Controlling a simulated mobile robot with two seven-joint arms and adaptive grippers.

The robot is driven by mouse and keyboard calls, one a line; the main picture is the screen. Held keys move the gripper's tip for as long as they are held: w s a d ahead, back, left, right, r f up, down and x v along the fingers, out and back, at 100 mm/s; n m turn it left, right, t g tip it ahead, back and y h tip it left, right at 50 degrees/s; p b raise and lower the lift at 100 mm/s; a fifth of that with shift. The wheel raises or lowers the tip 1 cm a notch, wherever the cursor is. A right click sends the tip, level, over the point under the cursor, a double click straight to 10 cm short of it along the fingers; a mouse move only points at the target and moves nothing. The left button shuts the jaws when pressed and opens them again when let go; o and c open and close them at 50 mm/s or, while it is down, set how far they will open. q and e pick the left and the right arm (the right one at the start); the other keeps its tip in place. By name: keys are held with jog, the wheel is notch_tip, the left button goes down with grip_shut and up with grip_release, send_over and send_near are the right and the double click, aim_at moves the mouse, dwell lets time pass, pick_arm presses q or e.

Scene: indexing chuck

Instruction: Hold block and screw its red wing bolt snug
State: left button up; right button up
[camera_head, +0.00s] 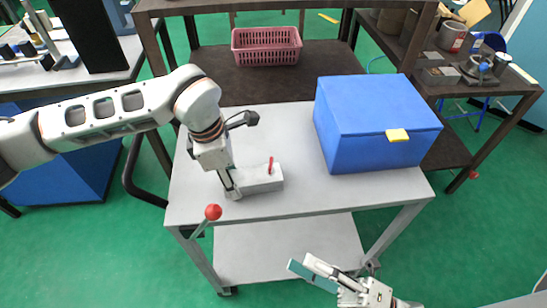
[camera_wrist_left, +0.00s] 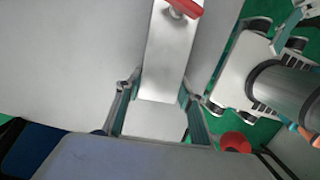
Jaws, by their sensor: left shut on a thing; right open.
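The light grey block (camera_head: 258,180) lies on the cart's top near its front edge. Its red wing bolt (camera_head: 270,164) stands up from the top, toward the block's right end. My left gripper (camera_head: 230,186) is shut on the block's left end. In the left wrist view the fingers of the left gripper (camera_wrist_left: 158,95) clasp the block (camera_wrist_left: 165,55) from both sides, and the red wing bolt (camera_wrist_left: 183,8) is cut by the top edge. My right gripper (camera_head: 314,270) is open and empty, low in front of the cart, well apart from the block.
A blue box (camera_head: 370,130) with a yellow latch stands right of the block on the grey cart (camera_head: 300,208). A lever with a red knob (camera_head: 213,212) rises at the cart's front left. A pink basket (camera_head: 266,46) sits on the bench behind. The cart top behind the block is clear.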

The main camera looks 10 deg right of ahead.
notch_tip(320, 180, up, 5)
jog(key=s+a+n+g+y, duration=0.2)
jog(key=n+g+y, duration=0.2)
jog(key=n+g, duration=0.35)
notch_tip(320, 180, up, 14)
jog(key=n+g+h, duration=0.2)
jog(key=n+h, duration=1.1)
jog(key=h, duration=0.6)
send_over(271, 163)
jog(key=s+d, duration=0.1)
jog(key=d, duration=0.4)
jog(key=x, duration=1.1)
jog(key=shift+s+f, duration=0.15)
jog(key=shift+f, duration=0.15)
jog(key=c, duration=1.1)
